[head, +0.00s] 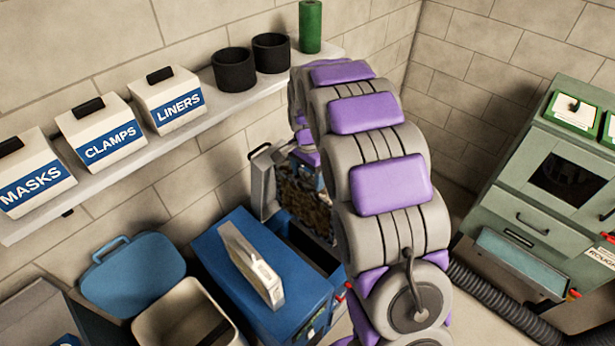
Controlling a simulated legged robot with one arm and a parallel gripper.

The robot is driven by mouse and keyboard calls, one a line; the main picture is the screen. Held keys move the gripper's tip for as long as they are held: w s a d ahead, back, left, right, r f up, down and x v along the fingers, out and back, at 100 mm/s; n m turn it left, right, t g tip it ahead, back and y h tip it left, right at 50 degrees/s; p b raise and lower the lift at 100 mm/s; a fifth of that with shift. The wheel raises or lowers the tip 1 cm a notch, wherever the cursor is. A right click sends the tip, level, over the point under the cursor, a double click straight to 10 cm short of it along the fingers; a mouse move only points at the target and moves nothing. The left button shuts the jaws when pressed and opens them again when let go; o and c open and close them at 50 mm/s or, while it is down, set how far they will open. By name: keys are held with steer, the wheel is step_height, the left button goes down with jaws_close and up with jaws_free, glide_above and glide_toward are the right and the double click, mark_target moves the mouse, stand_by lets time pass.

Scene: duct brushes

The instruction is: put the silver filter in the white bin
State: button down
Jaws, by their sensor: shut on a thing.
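A filter (293,192) with a mottled brown, dirty-looking face and a pale edge is upright at the opening of the blue unit (235,255). My gripper (308,155) is at its top edge and shut on it; the fingertips are mostly hidden by my arm. I cannot tell whether the filter's lower end is still inside the dark opening. The white bin (160,318) stands open at the lower left, with a dark strip inside; the picture's bottom edge cuts it off. Its blue lid (130,275) is tilted back behind it.
A thin pale slab (250,262) with a label stands on the blue unit. A grey panel with a black handle (263,182) stands beside the filter. A wall shelf holds labelled boxes (105,138), black cups and a green cylinder. A green cabinet (540,190) and black hose are right.

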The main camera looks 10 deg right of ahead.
steer(key=shift+w+r, duration=0.25)
steer(key=shift+r, duration=0.5)
steer(key=r, duration=0.1)
steer(key=s+r+p, duration=0.1)
steer(key=shift+r, duration=0.35)
steer(key=shift+w+d+r+p, duration=0.1)
steer(key=shift+w+r+p, duration=0.1)
steer(key=shift+r, duration=0.25)
steer(key=shift+w+r+p, duration=0.1)
steer(key=shift+r+p, duration=0.1)
steer(key=shift+r, duration=0.2)
step_height(320, 180, up, 2)
steer(key=shift+s+r+p, duration=0.15)
steer(key=shift+r+p, duration=0.05)
steer(key=shift+p, duration=0.15)
steer(key=shift+r+p, duration=0.3)
steer(key=shift+r, duration=0.4)
steer(key=shift+r+p, duration=0.75)
steer(key=shift+r, duration=1.35)
steer(key=shift+f, duration=0.15)
